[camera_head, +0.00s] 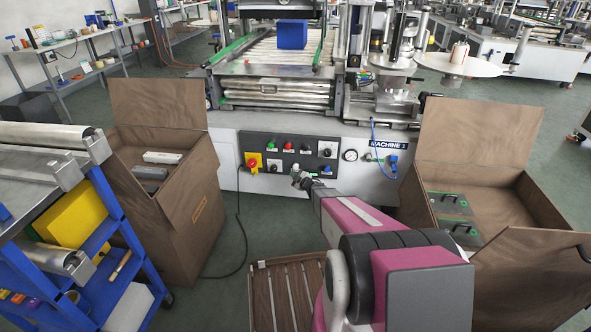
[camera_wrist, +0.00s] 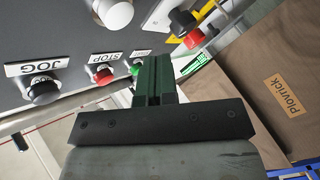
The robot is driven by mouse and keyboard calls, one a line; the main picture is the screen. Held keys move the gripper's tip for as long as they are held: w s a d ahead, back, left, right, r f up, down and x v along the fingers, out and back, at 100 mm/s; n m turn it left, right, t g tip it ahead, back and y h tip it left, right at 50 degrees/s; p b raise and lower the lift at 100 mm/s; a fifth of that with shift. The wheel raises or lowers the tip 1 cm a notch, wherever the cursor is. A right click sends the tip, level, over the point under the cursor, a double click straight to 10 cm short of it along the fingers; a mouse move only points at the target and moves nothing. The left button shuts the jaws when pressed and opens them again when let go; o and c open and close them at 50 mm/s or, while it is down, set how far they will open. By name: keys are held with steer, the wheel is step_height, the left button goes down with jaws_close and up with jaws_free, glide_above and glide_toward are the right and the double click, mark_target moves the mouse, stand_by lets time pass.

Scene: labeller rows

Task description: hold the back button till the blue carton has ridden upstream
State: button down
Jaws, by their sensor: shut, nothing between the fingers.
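The blue carton (camera_head: 292,34) stands upright on the roller conveyor (camera_head: 262,52), towards its far end. The dark control panel (camera_head: 262,148) is on the front of the machine below the conveyor. My gripper (camera_head: 298,176) is just in front of the panel's lower row. In the wrist view its closed fingers (camera_wrist: 152,72) point at the panel with nothing between them. Around them show a black button labelled JOG (camera_wrist: 42,92), a red button labelled STOP (camera_wrist: 104,75) and a green button (camera_wrist: 136,69). No label for back is readable, and I cannot tell whether the fingertips touch a button.
A yellow-backed emergency stop (camera_head: 253,162) sits at the panel's left end. Open brown boxes stand left (camera_head: 190,215) and right (camera_head: 510,250) of my arm. A blue shelf cart (camera_head: 125,230) is at the near left. A slatted wooden pallet (camera_head: 287,295) lies below my arm.

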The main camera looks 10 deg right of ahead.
steer(key=shift+s+a, duration=0.2)
steer(key=shift+s, duration=0.35)
steer(key=shift+s+a, duration=0.15)
steer(key=shift+s, duration=0.35)
stand_by(0.8)
steer(key=s+d+r+m+g+h, duration=0.5)
steer(key=s+d+r+m+h, duration=0.1)
steer(key=s+r+m+h, duration=0.45)
steer(key=s+a+r+m+g, duration=0.1)
steer(key=s+r+g, duration=0.1)
steer(key=s, duration=0.6)
steer(key=s+a+r+m+g+y, duration=0.1)
steer(key=s+a+r+m+g, duration=0.1)
steer(key=s, duration=0.6)
steer(key=s+a+r+m+g+y, duration=0.1)
steer(key=s+a+r+m+g, duration=0.1)
steer(key=s+g, duration=0.4)
steer(key=s+r, duration=0.1)
steer(key=s, duration=0.1)
steer(key=shift+s+a+r, duration=0.15)
steer(key=shift+s+a, duration=0.1)
steer(key=shift+s, duration=0.05)
steer(key=shift+y, duration=0.25)
